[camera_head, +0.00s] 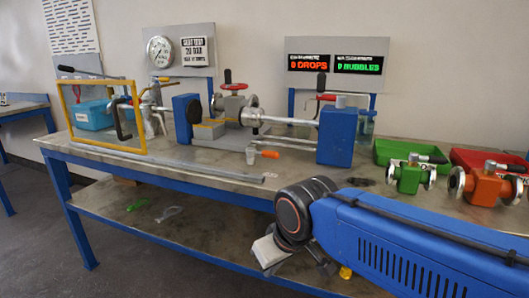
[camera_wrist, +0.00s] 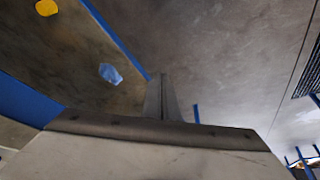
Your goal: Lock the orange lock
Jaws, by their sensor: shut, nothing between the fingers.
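I cannot make out a clear orange lock in either view. An orange valve body (camera_head: 484,187) with metal flanges stands at the right of the bench. My gripper (camera_wrist: 163,80) is shut and empty in the wrist view, low beside a blue-edged shelf and above the floor.
The blue-framed bench (camera_head: 210,172) carries a blue clamp block (camera_head: 338,136), a yellow-framed guard (camera_head: 145,118), a green valve (camera_head: 408,177), a green tray (camera_head: 385,150) and a red tray (camera_head: 470,155). A blue item (camera_wrist: 110,74) lies on the shelf. Open floor (camera_wrist: 235,50) is alongside.

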